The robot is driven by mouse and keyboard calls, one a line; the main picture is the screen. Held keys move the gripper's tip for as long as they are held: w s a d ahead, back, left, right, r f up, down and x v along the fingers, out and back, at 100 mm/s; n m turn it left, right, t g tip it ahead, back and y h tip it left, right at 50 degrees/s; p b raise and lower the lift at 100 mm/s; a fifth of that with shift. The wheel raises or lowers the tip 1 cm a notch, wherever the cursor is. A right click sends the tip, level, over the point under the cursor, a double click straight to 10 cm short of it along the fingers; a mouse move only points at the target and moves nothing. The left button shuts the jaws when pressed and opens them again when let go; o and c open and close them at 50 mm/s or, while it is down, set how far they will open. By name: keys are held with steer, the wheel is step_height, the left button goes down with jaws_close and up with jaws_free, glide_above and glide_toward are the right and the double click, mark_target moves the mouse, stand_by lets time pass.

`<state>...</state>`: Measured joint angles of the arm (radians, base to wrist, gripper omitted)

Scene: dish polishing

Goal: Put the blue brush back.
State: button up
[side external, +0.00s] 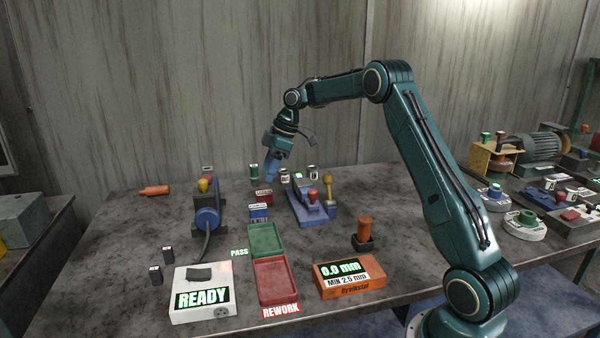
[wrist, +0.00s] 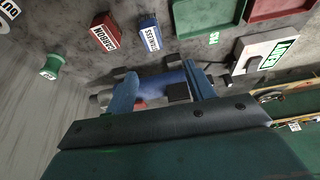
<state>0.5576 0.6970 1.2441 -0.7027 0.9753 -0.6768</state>
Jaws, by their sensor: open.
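My gripper (side external: 272,176) hangs above the back middle of the table, pointing down, with blue fingers. In the wrist view my gripper (wrist: 160,76) has its two fingers apart, with nothing clearly held. Beyond them is a blue cylindrical body, likely the blue motor unit (side external: 207,212) with a yellow knob. A blue block labelled STAINLESS (side external: 259,212) stands behind the green tray; it also shows in the wrist view (wrist: 149,33).
A red CARBON block (side external: 264,196) and a blue fixture (side external: 312,212) with upright knobs stand nearby. Green (side external: 266,228) and red (side external: 277,298) trays, a READY box (side external: 204,312) and a gauge (side external: 350,284) occupy the front.

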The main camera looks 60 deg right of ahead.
steer(key=s+a+r+m+t+h, duration=0.15)
steer(key=s+a+r+m, duration=0.25)
steer(key=s+a+r, duration=1)
steer(key=s+a+f+m, duration=0.2)
steer(key=s+a, duration=0.1)
steer(key=s, duration=0.8)
steer(key=s+a+f+m+h, duration=0.1)
steer(key=s+a+f+m, duration=0.1)
steer(key=s, duration=0.9)
steer(key=shift+a+f+m+t, duration=0.3)
steer(key=shift+a+f+t, duration=0.15)
steer(key=shift+a+f, duration=0.25)
steer(key=shift+r+h, duration=0.1)
steer(key=shift+h, duration=0.15)
